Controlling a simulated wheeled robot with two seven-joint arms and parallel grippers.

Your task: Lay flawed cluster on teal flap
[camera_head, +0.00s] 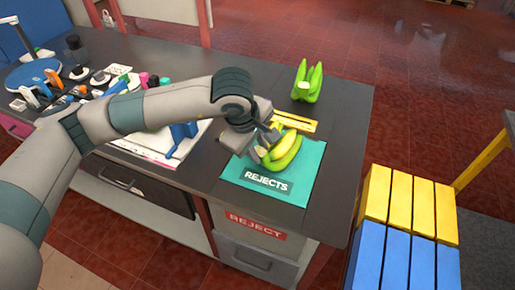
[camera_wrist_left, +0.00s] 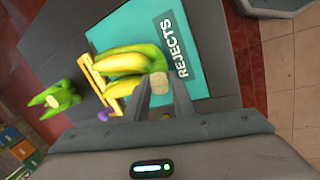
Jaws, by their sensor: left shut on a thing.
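A yellow-green banana cluster (camera_head: 284,152) is over the teal flap (camera_head: 290,190) marked REJECTS. My left gripper (camera_head: 262,140) is shut on this cluster at its cut stem end. In the left wrist view the cluster (camera_wrist_left: 130,62) spreads from between the fingers (camera_wrist_left: 152,88), over the flap (camera_wrist_left: 215,80). I cannot tell whether the cluster touches the flap. A second, greener cluster (camera_head: 307,82) stands apart on the dark table behind; it also shows in the left wrist view (camera_wrist_left: 54,100). My right gripper is not in view.
A yellow frame-like piece (camera_head: 295,121) lies at the flap's far edge. Tools and a white board (camera_head: 160,145) crowd the table's left. Yellow and blue blocks (camera_head: 408,205) stand off its right side. The table's (camera_head: 345,105) far right corner is clear.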

